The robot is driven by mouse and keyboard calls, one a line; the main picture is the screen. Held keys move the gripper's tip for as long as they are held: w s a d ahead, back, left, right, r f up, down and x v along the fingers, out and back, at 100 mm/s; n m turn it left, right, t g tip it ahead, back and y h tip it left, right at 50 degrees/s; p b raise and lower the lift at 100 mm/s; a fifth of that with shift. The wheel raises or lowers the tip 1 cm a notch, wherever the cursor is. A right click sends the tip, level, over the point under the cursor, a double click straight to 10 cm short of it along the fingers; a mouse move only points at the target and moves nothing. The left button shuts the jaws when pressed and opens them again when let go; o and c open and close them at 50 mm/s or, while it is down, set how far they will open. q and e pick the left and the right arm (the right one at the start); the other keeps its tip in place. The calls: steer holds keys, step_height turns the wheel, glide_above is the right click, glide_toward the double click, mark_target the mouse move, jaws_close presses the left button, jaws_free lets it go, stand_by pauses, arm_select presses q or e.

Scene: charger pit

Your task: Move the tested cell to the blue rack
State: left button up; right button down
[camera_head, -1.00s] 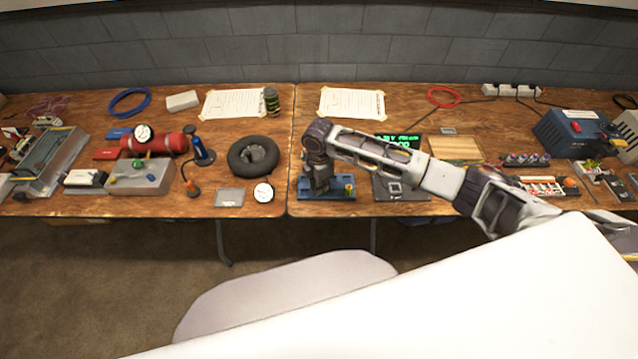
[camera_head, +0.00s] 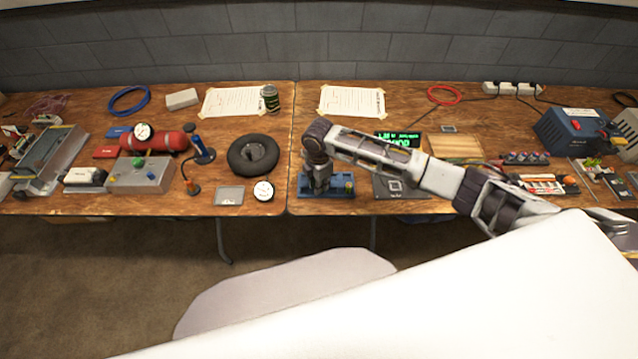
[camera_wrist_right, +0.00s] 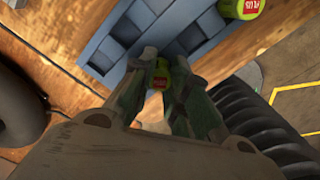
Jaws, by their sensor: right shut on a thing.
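The blue rack (camera_head: 343,190) lies at the front edge of the bench, just right of the seam between two tabletops. It fills the upper middle of the right wrist view (camera_wrist_right: 112,46), with several recessed slots. My right gripper (camera_head: 320,190) points down over the rack. In the wrist view its fingers (camera_wrist_right: 160,68) are shut on a green-yellow cell with a red end (camera_wrist_right: 160,76). The cell is at the rack's edge; whether it touches a slot cannot be told. A second such cell, its red end marked PLUS (camera_wrist_right: 242,8), is at the rack's far end. My left gripper is out of view.
A dark board (camera_head: 398,189) lies right of the rack, with a lit green display (camera_head: 398,139) behind it. A round white gauge (camera_head: 263,191) and a black tyre (camera_head: 252,154) are to the left. Bare wood lies behind the rack.

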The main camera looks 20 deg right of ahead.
steer(key=shift+f, duration=0.15)
stand_by(0.3)
steer(key=shift+f, duration=0.15)
steer(key=c, duration=1.3)
jaws_free()
steer(key=shift+r+p, duration=0.35)
steer(key=shift+p, duration=0.25)
steer(key=shift+r+p, duration=1.2)
steer(key=shift+p, duration=0.15)
steer(key=shift+r+p, duration=2)
steer(key=shift+p, duration=0.2)
